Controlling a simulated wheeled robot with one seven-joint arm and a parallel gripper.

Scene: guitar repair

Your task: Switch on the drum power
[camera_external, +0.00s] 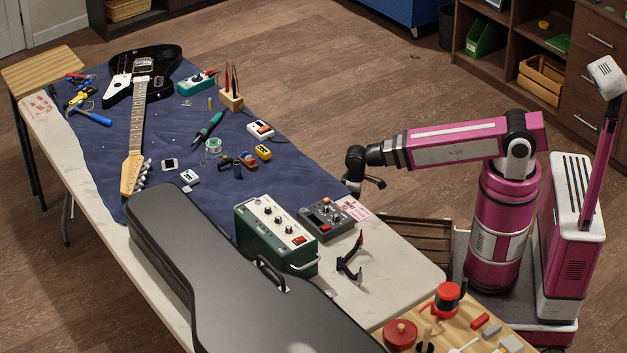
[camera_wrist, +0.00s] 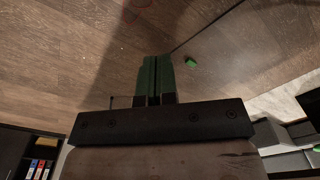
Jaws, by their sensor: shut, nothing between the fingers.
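No part in view is clearly labelled as the drum power. A dark grey box with knobs (camera_external: 326,219) sits on the table near its right edge. A green amplifier-like box (camera_external: 270,238) with knobs and a red switch (camera_external: 299,240) stands to its left. A small white box with a red switch (camera_external: 260,130) lies farther back on the blue cloth. My gripper (camera_external: 380,183) is beyond the table's right edge, apart from all of these. In the wrist view its green fingers (camera_wrist: 156,78) are shut together and empty, with wooden floor behind them.
A black guitar case (camera_external: 215,275) fills the front of the table (camera_external: 400,275). A black stand-like item (camera_external: 350,262) lies beside the green box. The guitar (camera_external: 140,95) and several tools lie on the blue cloth (camera_external: 110,160). A wooden crate (camera_external: 415,240) stands below the right edge.

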